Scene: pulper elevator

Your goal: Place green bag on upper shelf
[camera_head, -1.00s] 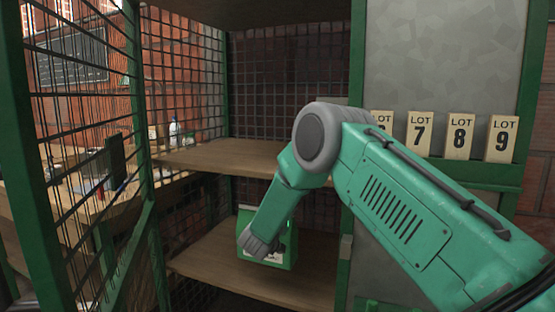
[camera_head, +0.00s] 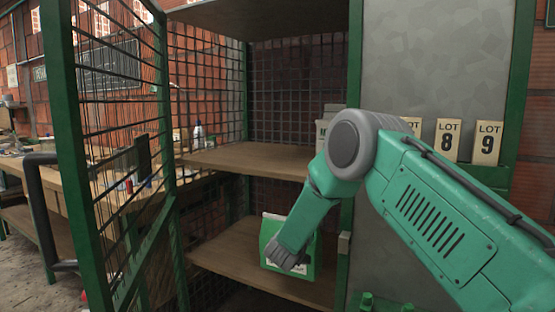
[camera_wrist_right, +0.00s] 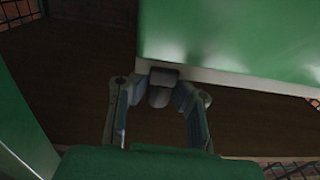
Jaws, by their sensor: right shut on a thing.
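The green bag (camera_head: 270,230), green with white parts, stands close to the lower wooden shelf (camera_head: 225,252) of the cage rack. I cannot tell whether it touches the board. My right gripper (camera_head: 288,262) is at its front and shut on it; my wrist hides part of the bag. In the right wrist view, the fingers (camera_wrist_right: 163,92) are at the pale bottom edge of the bag (camera_wrist_right: 230,40). The upper shelf (camera_head: 245,158) is a wooden board above the bag, mostly bare. My left gripper is out of view.
A pale box (camera_head: 326,122) is partly hidden behind my right elbow, at the upper shelf's right. A green mesh door (camera_head: 120,150) stands open at left. A metal panel (camera_head: 440,60) with lot tags (camera_head: 448,140) borders the right. A cluttered workbench (camera_head: 60,180) lies beyond the door.

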